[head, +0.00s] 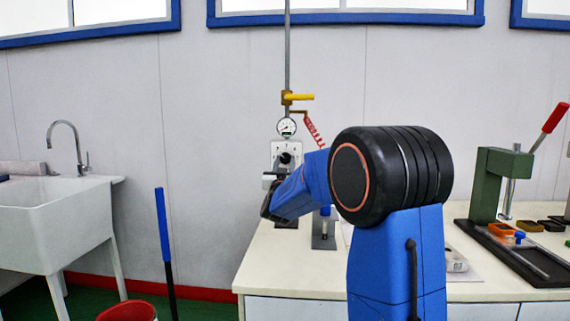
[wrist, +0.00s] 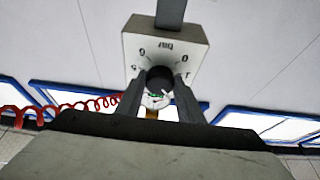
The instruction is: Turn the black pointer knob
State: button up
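The black pointer knob (wrist: 159,79) sits on the face of a pale control box (wrist: 136,52), which appears upside down in the wrist view. The box has printed marks around the knob. My gripper (wrist: 160,82) has its two fingers apart, one on each side of the knob, with a narrow gap seeming to show on both sides. I cannot tell how deep the fingertips reach. In the head view the knob (head: 285,158) shows small and dark on the box (head: 278,147), and my arm hides most of the gripper.
A pressure gauge (head: 286,127), a yellow-handled valve (head: 298,97) and a red coiled hose (head: 313,130) are above the box. A blue-topped item (head: 325,212) stands near my arm on the bench (head: 290,262). A green press (head: 487,185) is at right; a sink (head: 55,220) is at left.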

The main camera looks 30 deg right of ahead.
jog(key=shift+m, duration=0.4)
jog(key=m+g+h, duration=0.1)
jog(key=m, duration=0.1)
jog(key=m+g+h, duration=0.1)
jog(key=m, duration=0.1)
jog(key=shift+w+a+m, duration=0.15)
jog(key=shift+m, duration=0.25)
jog(key=shift+a+m+g+h, duration=0.1)
jog(key=shift+m+g+h, duration=0.5)
jog(key=shift+m, duration=1.1)
jog(key=shift+m+g+h, duration=0.2)
jog(key=shift+m+g, duration=0.8)
jog(key=shift+m, duration=0.7)
jog(key=shift+r, duration=0.1)
jog(key=o, duration=1.1)
jog(key=shift+a, duration=0.1)
jog(key=v, duration=1.7)
jog(key=shift+a, duration=0.1)
